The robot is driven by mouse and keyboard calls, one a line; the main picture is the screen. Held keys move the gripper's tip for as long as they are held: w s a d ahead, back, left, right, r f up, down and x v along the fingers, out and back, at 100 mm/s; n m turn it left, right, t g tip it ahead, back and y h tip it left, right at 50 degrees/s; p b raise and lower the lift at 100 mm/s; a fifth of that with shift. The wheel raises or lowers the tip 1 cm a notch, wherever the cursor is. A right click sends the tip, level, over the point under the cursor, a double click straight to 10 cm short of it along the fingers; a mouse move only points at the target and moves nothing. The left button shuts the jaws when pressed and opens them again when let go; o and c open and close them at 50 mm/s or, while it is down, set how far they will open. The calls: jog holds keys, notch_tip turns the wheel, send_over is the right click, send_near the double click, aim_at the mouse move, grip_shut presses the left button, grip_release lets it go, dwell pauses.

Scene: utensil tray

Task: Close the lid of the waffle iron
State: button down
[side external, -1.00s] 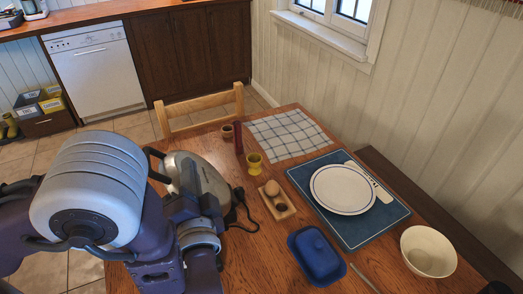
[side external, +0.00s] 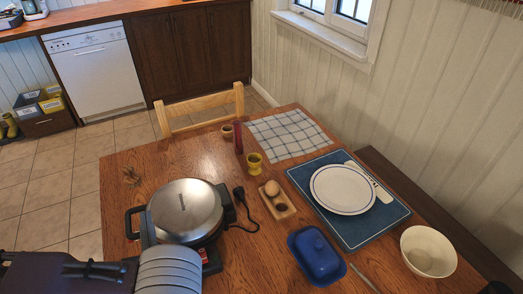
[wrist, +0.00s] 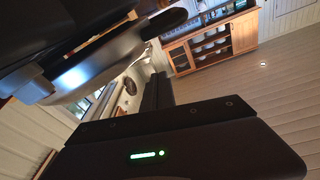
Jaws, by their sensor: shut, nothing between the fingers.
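The waffle iron stands on the wooden table in the side external view. Its round metallic lid (side external: 186,208) lies flat over the dark base, so it looks closed, with the black handle (side external: 131,222) at its left. My arm covers part of its front in that view, and my gripper is not visible there.
A black plug and cord (side external: 241,204) lie right of the waffle iron. Beyond are an egg holder (side external: 287,211), a yellow cup (side external: 254,163), a blue butter dish (side external: 315,255), a plate (side external: 343,189) and a bowl (side external: 428,252).

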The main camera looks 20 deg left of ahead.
jog(key=shift+s+a+f+n, duration=0.15)
jog(key=shift+f+n, duration=0.15)
jog(key=shift+f, duration=0.2)
jog(key=shift+s+a+f+n, duration=0.1)
jog(key=shift+f+n, duration=0.2)
jog(key=shift+f, duration=0.15)
